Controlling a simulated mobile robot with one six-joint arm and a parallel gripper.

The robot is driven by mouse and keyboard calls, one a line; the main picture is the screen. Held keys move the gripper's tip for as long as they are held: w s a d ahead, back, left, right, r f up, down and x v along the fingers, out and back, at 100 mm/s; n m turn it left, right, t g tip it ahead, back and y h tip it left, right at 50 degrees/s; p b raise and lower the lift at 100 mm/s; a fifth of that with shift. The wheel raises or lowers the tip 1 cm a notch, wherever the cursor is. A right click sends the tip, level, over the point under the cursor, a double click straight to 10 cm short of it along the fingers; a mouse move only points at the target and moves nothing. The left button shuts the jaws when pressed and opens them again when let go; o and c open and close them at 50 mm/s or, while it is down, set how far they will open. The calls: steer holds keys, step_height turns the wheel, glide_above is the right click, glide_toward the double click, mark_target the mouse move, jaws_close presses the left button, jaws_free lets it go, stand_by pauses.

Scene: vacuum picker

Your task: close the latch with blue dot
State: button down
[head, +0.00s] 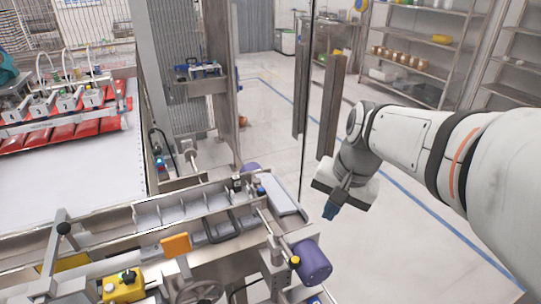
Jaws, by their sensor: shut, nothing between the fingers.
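My gripper (330,211) hangs from my arm at the right of centre, pointing down, with dark blue fingertips together and empty. It is apart from the machine, to the right of its rail end. A small dark fitting with a blue spot (261,190) sits at the right end of the metal rail, left of my gripper; it may be the latch with the blue dot. A dark, light-topped fitting (238,184) stands just left of it. The picture is too small to tell whether either latch is open or shut.
A purple roller (312,262) with a yellow-topped knob (295,263) is at the machine's front right. A yellow box (123,287) and an orange plate (176,244) are at lower left. A thin dark post (306,110) rises behind. Floor right of the machine is clear.

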mark_target(260, 189)
steer(key=w+f+m+g+y+b, duration=0.1)
steer(key=w+f+m+y, duration=0.1)
steer(key=w+m, duration=0.4)
steer(key=w+f+m+g+y+b, duration=0.1)
steer(key=w+m+y, duration=0.3)
steer(key=w, duration=1.2)
steer(key=shift+w+f+m+b, duration=0.3)
steer(key=shift+f+m+b, duration=0.2)
steer(key=shift+m, duration=0.5)
steer(key=x, duration=0.9)
steer(key=shift+a+f+p, duration=0.1)
steer(key=shift+p, duration=0.2)
steer(key=a, duration=0.1)
steer(key=a+f, duration=0.1)
steer(key=a, duration=0.1)
steer(key=shift+s+a+p, duration=0.15)
steer(key=shift+a+p, duration=0.05)
steer(key=shift+p, duration=0.1)
steer(key=shift+a+f, duration=0.2)
steer(key=shift+a, duration=0.3)
